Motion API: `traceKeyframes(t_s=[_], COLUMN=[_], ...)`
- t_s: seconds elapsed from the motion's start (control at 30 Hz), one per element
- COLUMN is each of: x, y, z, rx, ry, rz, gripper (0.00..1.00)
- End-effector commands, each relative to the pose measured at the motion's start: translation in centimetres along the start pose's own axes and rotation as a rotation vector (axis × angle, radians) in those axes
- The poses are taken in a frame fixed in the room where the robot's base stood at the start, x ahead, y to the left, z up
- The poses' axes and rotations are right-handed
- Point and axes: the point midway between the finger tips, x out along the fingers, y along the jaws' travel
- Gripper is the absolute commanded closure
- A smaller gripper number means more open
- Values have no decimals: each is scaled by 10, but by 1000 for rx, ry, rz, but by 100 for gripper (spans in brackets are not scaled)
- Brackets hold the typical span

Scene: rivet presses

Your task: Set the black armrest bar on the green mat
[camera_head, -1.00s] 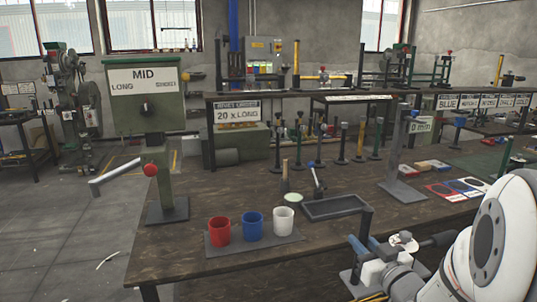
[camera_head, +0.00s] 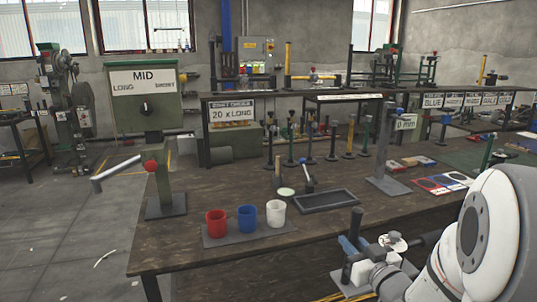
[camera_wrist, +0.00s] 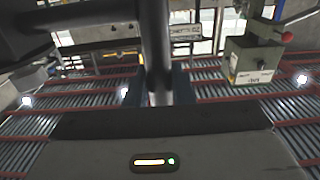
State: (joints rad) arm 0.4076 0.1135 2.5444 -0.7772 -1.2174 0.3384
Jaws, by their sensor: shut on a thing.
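The black armrest bar shows as a dark upright piece (camera_head: 356,220) at my gripper, low right of centre in the head view. My gripper (camera_head: 348,246), with blue fingers, is shut on it above the front edge of the bench. In the wrist view the black bar (camera_wrist: 154,45) rises between the blue fingertips (camera_wrist: 155,92). The fingers hide part of the bar. The green mat (camera_head: 478,150) lies at the right on the bench, dark green, well apart from the bar and partly cut off from sight by my arm.
Red (camera_head: 215,223), blue (camera_head: 247,218) and white (camera_head: 276,213) mugs stand on a grey plate. A dark tray (camera_head: 326,201), a grey post (camera_head: 387,150) and coloured cards (camera_head: 440,183) stand or lie between them and the mat. A red-knobbed press (camera_head: 160,185) stands left.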

Motion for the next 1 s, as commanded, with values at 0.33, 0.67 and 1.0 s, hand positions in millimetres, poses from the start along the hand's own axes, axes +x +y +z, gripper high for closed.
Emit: traceKeyframes(t_s=[0.33,0.67,1.0], x=[25,64,82], y=[-4,-17,-27], z=[2,24,49], rx=[11,13,-4], ry=[9,4,-2], rz=[-10,-3,17], gripper=[100,100,100])
